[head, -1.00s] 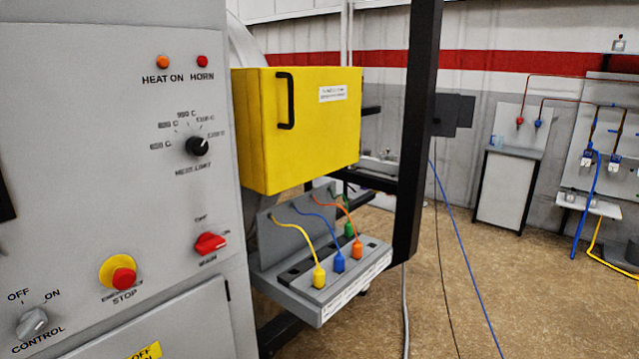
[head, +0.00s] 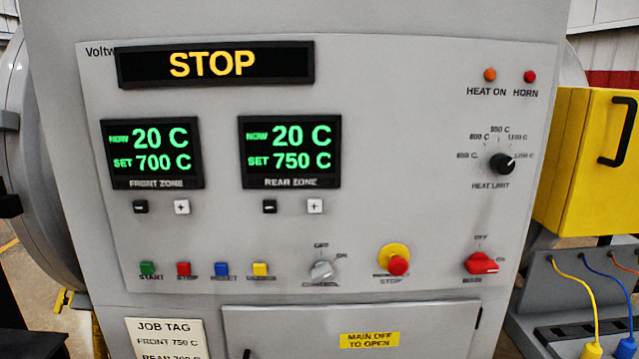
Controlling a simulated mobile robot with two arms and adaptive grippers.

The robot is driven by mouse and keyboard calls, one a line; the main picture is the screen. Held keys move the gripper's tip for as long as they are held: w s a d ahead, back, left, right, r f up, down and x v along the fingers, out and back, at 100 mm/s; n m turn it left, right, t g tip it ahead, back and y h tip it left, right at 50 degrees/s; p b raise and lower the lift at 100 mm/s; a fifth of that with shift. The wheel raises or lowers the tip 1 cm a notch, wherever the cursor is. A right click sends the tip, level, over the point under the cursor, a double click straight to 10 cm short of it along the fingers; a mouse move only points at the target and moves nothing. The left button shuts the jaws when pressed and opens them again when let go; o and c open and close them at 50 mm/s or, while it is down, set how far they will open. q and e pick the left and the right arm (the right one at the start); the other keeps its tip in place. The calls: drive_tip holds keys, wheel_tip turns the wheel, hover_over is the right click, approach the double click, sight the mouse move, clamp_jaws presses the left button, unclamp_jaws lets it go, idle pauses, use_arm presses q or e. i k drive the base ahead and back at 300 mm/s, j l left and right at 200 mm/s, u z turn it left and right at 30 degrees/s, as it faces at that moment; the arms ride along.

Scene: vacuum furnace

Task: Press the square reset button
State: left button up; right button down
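A green start button (head: 147,269) is at the row's left end. Nothing covers the blue button. Neither of my grippers is in view.
The display (head: 213,64) reads STOP in yellow. A control knob (head: 322,270), a red emergency stop (head: 397,265) and a red main switch (head: 481,263) are right of the buttons. A yellow box (head: 580,150) stands beside the panel. A job tag (head: 166,338) is below.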

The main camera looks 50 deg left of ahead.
sight(221, 269)
drive_tip(key=u, duration=1.55)
